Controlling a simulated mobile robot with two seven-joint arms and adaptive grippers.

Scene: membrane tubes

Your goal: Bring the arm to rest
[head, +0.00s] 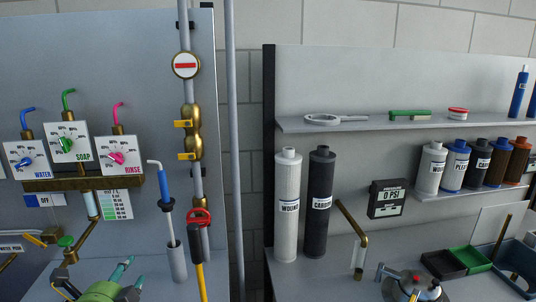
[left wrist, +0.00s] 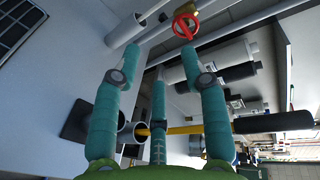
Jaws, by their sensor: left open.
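My left gripper (head: 134,270) is at the bottom left of the head view, low in front of the grey panel. Its teal fingers are spread, with nothing between them. In the left wrist view the open fingers (left wrist: 158,62) point up the picture. A yellow bar with a black grip (left wrist: 270,122) shows behind them, and a red ring (left wrist: 185,20) lies beyond the fingertips; contact with either is not visible. My right gripper is not in the head view.
A white cartridge (head: 287,210) and a dark cartridge (head: 319,205) stand on the right bench. Near my left gripper are a grey upright holder (head: 176,262), a yellow handle (head: 201,281) and brass pipework (head: 85,240). Several cartridges line the lower shelf (head: 425,193).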

